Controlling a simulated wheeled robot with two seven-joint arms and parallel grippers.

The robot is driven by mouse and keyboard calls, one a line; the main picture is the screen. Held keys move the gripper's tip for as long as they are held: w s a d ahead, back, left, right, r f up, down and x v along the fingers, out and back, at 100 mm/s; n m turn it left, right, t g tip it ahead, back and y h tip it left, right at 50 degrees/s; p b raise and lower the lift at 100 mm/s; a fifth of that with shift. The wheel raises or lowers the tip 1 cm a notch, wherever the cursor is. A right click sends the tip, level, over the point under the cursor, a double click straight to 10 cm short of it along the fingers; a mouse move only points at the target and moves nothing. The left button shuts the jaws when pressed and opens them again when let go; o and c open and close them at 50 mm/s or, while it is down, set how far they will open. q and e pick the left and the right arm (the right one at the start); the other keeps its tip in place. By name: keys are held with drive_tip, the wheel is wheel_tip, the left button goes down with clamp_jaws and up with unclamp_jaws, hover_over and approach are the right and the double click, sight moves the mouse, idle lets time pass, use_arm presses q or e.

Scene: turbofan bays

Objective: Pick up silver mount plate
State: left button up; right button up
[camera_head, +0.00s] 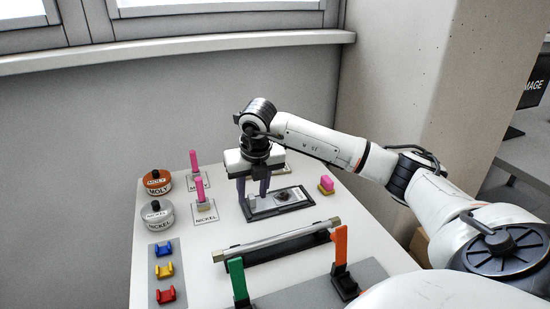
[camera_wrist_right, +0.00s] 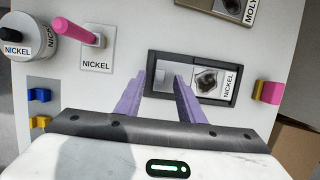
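A silver plate (camera_head: 283,197) lies in a dark rectangular tray (camera_head: 303,204) on the white table. In the right wrist view, the silver plate (camera_wrist_right: 208,82) bears a dark round picture and a NICKEL label, and a small grey block (camera_wrist_right: 163,82) sits at its left end. My right gripper (camera_head: 253,197) points down over the left part of the tray. Its two purple fingers are apart, on either side of the grey block in the right wrist view (camera_wrist_right: 160,76). I cannot tell whether they touch it. My left gripper is not in view.
MOLY (camera_head: 157,182) and NICKEL (camera_head: 157,215) jars stand at the left, beside pink-handled tools (camera_head: 203,194) on label cards. Blue, yellow and red (camera_head: 165,296) holders lie in front of them. A silver bar (camera_head: 277,240) spans the table nearer me, by green and orange (camera_head: 340,246) uprights. A pink block (camera_head: 327,183) is right of the tray.

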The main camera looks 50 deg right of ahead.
drive_tip(key=shift+x, duration=0.95)
clamp_jaws()
drive_tip(key=shift+r, duration=0.15)
